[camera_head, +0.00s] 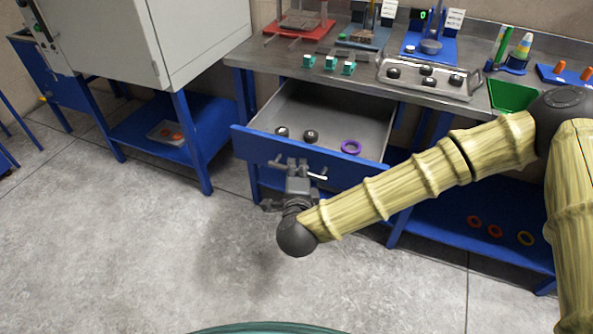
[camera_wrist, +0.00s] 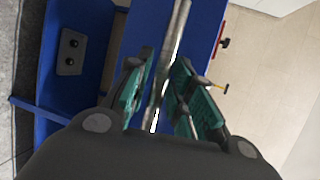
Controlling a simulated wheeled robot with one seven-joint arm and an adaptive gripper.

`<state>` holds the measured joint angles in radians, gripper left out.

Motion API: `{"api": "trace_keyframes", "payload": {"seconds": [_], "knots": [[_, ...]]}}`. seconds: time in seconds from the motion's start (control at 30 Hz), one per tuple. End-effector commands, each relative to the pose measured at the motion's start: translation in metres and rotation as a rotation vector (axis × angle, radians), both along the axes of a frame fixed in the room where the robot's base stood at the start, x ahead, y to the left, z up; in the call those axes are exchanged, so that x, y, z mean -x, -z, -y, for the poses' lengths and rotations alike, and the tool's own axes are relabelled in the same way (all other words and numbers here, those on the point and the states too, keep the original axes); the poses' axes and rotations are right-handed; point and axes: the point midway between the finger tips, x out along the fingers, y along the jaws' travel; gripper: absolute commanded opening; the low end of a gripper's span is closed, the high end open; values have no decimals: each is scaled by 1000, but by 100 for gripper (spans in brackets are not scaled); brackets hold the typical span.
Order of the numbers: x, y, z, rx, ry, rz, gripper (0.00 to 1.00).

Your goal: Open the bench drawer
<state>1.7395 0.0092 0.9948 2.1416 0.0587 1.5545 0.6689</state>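The blue-fronted bench drawer (camera_head: 235,142) stands pulled well out from under the steel-topped bench. Its grey interior shows, holding two dark round parts (camera_head: 311,136) and a purple ring (camera_head: 351,147). The drawer's metal bar handle (camera_head: 318,177) is on the front face, partly hidden by my gripper (camera_head: 292,164). In the wrist view, the handle bar (camera_wrist: 178,35) runs between the teal-padded fingers of my gripper (camera_wrist: 164,72). The fingers are apart, on either side of the bar, with gaps visible between the pads and the bar.
A grey cabinet (camera_head: 110,40) on a blue stand is at the left. The bench top (camera_head: 285,58) holds a tray (camera_head: 430,80), a green bin (camera_head: 512,95) and small devices. A blue lower shelf (camera_head: 455,235) holds rings. The floor in front is clear.

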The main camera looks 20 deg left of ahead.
Motion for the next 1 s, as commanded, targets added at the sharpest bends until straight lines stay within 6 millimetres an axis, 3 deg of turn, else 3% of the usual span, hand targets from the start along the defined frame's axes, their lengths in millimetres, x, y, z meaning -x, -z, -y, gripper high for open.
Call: {"api": "trace_keyframes", "payload": {"seconds": [0.17, 0.7, 1.0], "knots": [[12, -3, 5, 0, -1, -1, 23], [91, -20, 44, 1, -1, -2, 23], [105, -24, 51, 0, 1, 0, 23]]}}
